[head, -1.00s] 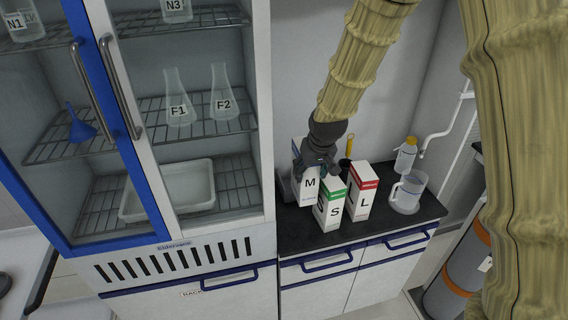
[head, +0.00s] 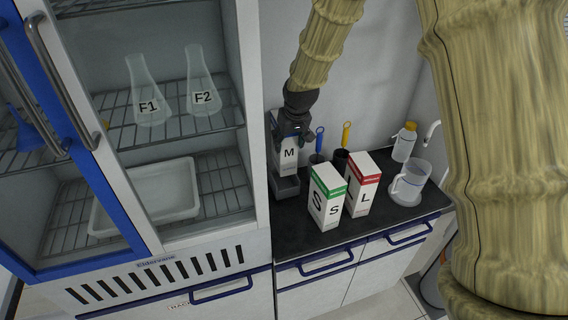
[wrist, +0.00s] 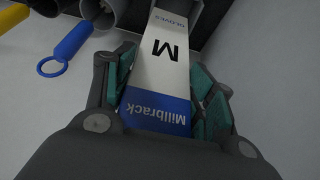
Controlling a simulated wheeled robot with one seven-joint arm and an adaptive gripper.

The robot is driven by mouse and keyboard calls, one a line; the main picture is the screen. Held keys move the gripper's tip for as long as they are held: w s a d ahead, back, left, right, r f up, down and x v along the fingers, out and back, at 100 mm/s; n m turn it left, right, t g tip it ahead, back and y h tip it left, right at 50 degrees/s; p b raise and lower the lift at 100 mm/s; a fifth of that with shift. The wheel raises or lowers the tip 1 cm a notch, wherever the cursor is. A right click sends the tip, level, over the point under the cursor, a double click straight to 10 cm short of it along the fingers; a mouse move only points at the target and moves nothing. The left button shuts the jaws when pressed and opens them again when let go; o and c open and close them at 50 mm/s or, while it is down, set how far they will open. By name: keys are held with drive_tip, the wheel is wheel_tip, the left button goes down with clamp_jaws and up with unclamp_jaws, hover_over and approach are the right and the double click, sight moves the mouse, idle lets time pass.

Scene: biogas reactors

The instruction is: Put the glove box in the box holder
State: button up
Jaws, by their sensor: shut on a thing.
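The glove box marked M (head: 289,155) is white with a blue end. It hangs upright from my gripper (head: 293,132) at the back left of the dark counter. In the wrist view the teal pads of my gripper (wrist: 165,80) press on both sides of the M box (wrist: 163,60), near its blue end. A grey open holder (head: 286,188) sits on the counter right below the M box. The box's lower end overlaps the holder's back in the head view; I cannot tell whether it is inside or above it.
Glove boxes S (head: 326,198) and L (head: 363,185) stand in front, to the right. Blue-handled (head: 320,138) and yellow-handled (head: 346,134) tools stand behind them in dark cups. A jug (head: 408,183) and bottle (head: 405,142) are further right. A glass-fronted cabinet (head: 245,90) rises close on the left.

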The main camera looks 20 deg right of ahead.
sight(287, 161)
drive_tip(key=f, duration=0.1)
drive_tip(key=f+b, duration=0.1)
drive_tip(key=s+a+f+b, duration=0.1)
drive_tip(key=shift+f, duration=0.1)
drive_tip(key=shift+b+x, duration=0.45)
drive_tip(key=shift+x, duration=0.5)
drive_tip(key=shift+w, duration=0.1)
drive_tip(key=shift+s+d+f+b, duration=0.15)
drive_tip(key=shift+s+f+b, duration=0.2)
drive_tip(key=shift+b, duration=0.1)
drive_tip(key=b+x, duration=0.1)
drive_tip(key=x, duration=0.1)
drive_tip(key=shift+s+f+b, duration=0.2)
drive_tip(key=shift+f+b, duration=0.15)
drive_tip(key=shift+f, duration=0.1)
drive_tip(key=shift+s+r, duration=0.1)
drive_tip(key=shift+s, duration=0.05)
drive_tip(key=o, duration=1.4)
drive_tip(key=shift+o, duration=0.2)
